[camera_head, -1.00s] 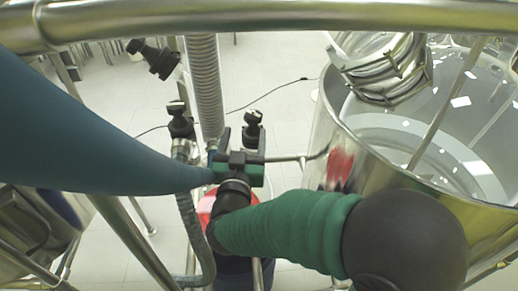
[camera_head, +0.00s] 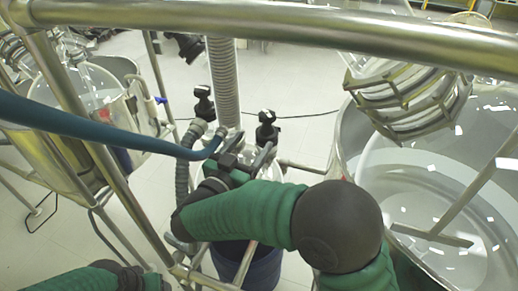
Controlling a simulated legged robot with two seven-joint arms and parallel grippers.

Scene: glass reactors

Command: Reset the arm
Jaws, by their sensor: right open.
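My right gripper (camera_head: 246,152) is in the middle of the head view, at the end of my green-sleeved right arm. Its two dark fingers are spread apart and point away from me. They are over the top of a dark blue vessel (camera_head: 262,268), near the black valve handles (camera_head: 267,130). No held thing shows between the fingers. A blue hose (camera_head: 105,130) runs from the left edge to fittings by the gripper; I cannot tell if they touch. Part of my left arm shows at the bottom left, its fingers out of the picture.
A steel rail (camera_head: 300,22) crosses the top, joined to a frame post (camera_head: 85,130) on the left. A large glass reactor (camera_head: 350,125) stands at right, a smaller one (camera_head: 140,120) at left. A ribbed hose (camera_head: 222,85) rises behind the gripper. White floor shows behind.

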